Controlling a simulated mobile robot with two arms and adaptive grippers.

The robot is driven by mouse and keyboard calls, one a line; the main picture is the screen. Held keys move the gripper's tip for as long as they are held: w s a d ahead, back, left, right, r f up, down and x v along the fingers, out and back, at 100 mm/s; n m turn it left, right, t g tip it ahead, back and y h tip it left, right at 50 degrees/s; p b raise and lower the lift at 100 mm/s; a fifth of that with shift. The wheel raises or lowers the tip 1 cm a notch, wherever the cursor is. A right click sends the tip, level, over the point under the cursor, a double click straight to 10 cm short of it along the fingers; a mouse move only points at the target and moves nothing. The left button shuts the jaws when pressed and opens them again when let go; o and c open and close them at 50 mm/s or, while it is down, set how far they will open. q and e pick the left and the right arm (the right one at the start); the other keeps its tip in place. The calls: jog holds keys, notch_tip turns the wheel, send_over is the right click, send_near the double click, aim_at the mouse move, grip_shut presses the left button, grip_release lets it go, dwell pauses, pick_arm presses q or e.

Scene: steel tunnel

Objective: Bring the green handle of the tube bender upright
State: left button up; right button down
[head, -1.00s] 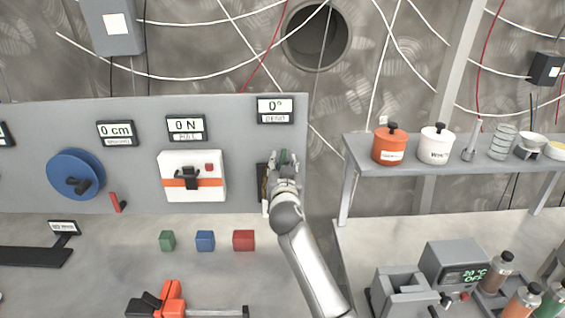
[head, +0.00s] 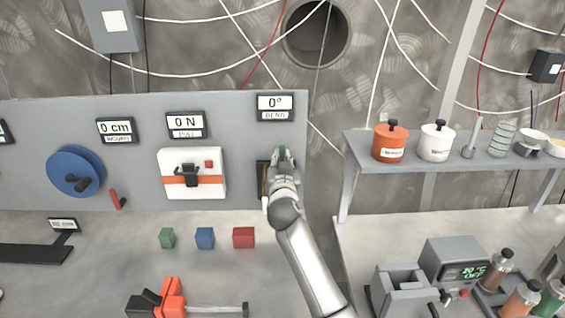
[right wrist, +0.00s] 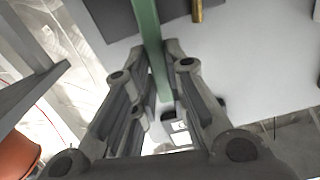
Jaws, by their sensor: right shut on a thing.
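The tube bender (head: 263,180) is a dark fixture at the right end of the grey upright panel, mostly hidden behind my right gripper and arm. Its green handle (right wrist: 148,32) runs as a straight bar down between my fingers in the right wrist view. My right gripper (right wrist: 157,62) is shut on this handle. In the head view the right gripper (head: 281,158) covers most of the handle. The display (head: 275,107) above the bender reads 0° with the label BEND. My left gripper is out of view.
A white box (head: 208,162) with an orange stripe and a blue wheel (head: 70,172) are on the panel to the left. Small green, blue and red cubes (head: 205,238) stand on the bench below. A shelf (head: 465,167) with pots is at the right.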

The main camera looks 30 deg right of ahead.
jog(key=shift+w+a+n, duration=0.4)
jog(key=shift+a+n, duration=0.25)
jog(key=shift+n, duration=0.25)
jog(key=c, duration=1.4)
grip_release()
jog(key=shift+a, duration=0.1)
jog(key=shift+c, duration=0.2)
jog(key=v, duration=1.2)
